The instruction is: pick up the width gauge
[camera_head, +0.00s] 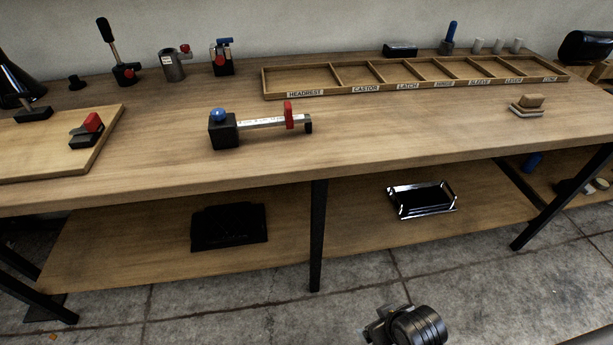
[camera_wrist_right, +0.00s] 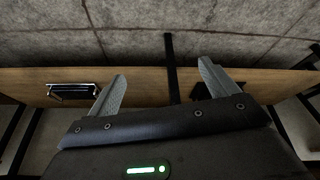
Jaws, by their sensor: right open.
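The width gauge (camera_head: 265,123) appears to be the tool lying on the workbench left of centre in the head view. It has a black block with a blue knob at its left end, a pale marked bar, a red slider and a small dark right end. My right gripper (camera_wrist_right: 162,70) is open and empty in the right wrist view, with its fingers spread towards the lower shelf. In the head view, part of my right arm (camera_head: 418,325) shows at the bottom, below and right of the gauge and well apart from it. My left gripper is not in view.
A labelled wooden compartment tray (camera_head: 350,92) stands behind the gauge. A wooden board (camera_head: 40,150) with a red-and-black piece (camera_head: 87,130) lies to the left. Small blocks (camera_head: 527,104) lie to the right. A shiny tray (camera_head: 422,200) and a black item (camera_head: 229,227) rest on the lower shelf.

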